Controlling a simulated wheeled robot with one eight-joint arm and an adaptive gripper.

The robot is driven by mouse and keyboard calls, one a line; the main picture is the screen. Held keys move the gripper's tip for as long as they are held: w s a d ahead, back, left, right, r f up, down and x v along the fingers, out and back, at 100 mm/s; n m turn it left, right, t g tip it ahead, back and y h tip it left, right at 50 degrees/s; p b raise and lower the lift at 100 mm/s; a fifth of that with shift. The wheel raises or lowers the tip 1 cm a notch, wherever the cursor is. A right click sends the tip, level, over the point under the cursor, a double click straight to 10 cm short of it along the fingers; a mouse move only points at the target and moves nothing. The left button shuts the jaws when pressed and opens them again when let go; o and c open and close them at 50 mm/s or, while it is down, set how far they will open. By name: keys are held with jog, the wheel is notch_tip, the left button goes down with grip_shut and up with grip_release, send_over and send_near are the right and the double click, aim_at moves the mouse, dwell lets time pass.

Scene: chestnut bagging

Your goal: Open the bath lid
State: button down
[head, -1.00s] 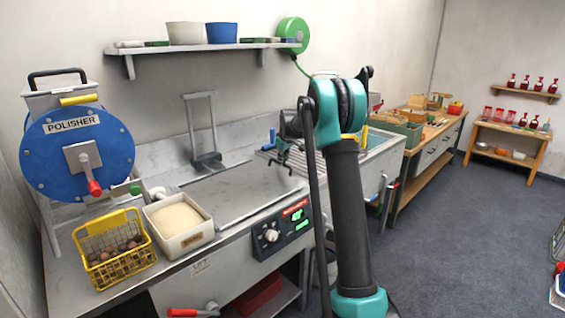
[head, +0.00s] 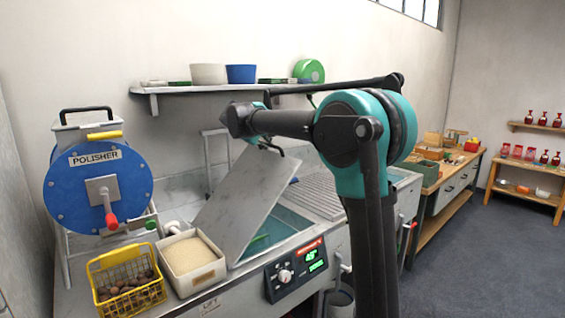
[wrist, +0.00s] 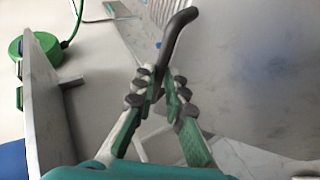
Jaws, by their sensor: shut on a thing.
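The bath lid (head: 245,195) is a grey, marbled metal plate. In the head view it stands tilted up, its lower edge over the counter and its upper edge near my wrist. Under it the bath (head: 272,232) is partly uncovered, with greenish-blue liquid and something green inside. My gripper (wrist: 163,88) is shut on a dark curved handle (wrist: 178,32) in the wrist view. In the head view my gripper (head: 268,146) is at the lid's upper edge, its fingertips small and partly hidden by the arm.
A tub of pale grain (head: 190,262) and a yellow basket of chestnuts (head: 127,282) stand left of the lid. The blue polisher (head: 98,190) is behind them. A wall shelf (head: 215,87) runs above, close to my wrist. A control box (head: 297,270) is in front.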

jog(key=s+a+r+n+t+h, duration=0.1)
jog(key=s+a+r+t+h, duration=0.1)
jog(key=s+a+r, duration=0.2)
jog(key=s+a+r+n+t+h, duration=0.1)
jog(key=s+a+r, duration=0.4)
jog(key=s+a, duration=0.6)
jog(key=shift+a+t+h, duration=0.8)
jog(key=shift+a+t, duration=0.3)
jog(key=shift+a, duration=1.7)
jog(key=c, duration=1.6)
grip_release()
jog(key=shift+o, duration=0.2)
jog(key=v, duration=1.2)
